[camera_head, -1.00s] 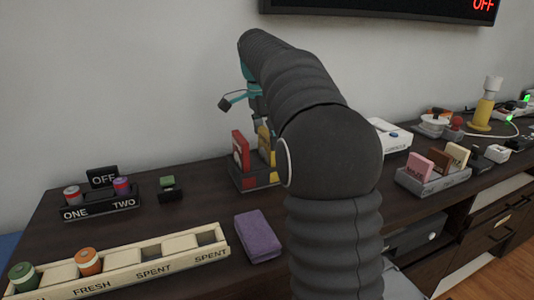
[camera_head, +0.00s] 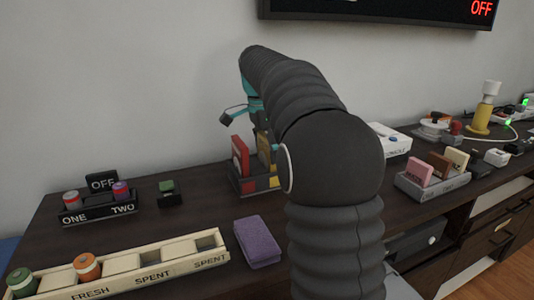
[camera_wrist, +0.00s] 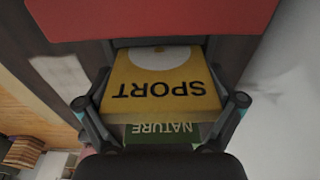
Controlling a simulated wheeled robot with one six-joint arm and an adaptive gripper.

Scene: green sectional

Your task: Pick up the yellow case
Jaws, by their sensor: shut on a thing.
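The yellow case (camera_wrist: 165,85), marked SPORT, sits between the fingers of my gripper (camera_wrist: 162,116) in the wrist view, its lettering upside down. My gripper is shut on it. In the head view the yellow case (camera_head: 264,149) stands upright in a dark rack (camera_head: 246,186) beside a red case (camera_head: 240,157). My arm hides part of the rack's right side and most of my gripper there. I cannot tell whether the yellow case has lifted off the rack's base.
The red case fills the top of the wrist view, close to the yellow one. A green NATURE label (camera_wrist: 162,128) shows below. A purple block (camera_head: 258,241) lies in front of the rack. A second rack (camera_head: 432,187) with several cases stands at right.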

